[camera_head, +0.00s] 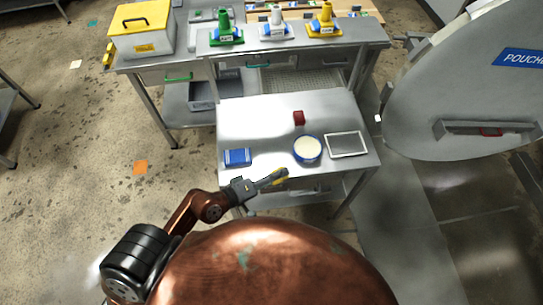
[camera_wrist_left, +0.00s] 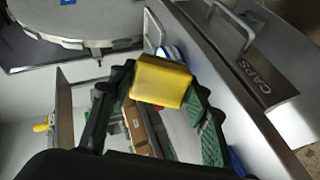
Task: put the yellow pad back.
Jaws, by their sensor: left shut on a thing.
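The yellow pad (camera_wrist_left: 160,80) is between the fingers of my left gripper (camera_wrist_left: 158,88), which is shut on it. In the head view the left gripper (camera_head: 266,181) holds the yellow pad (camera_head: 275,177) near the front edge of the steel table (camera_head: 268,128). The pad's height relative to the tabletop is hard to tell. My right gripper is in neither view.
A large round door (camera_head: 470,85) is at right.

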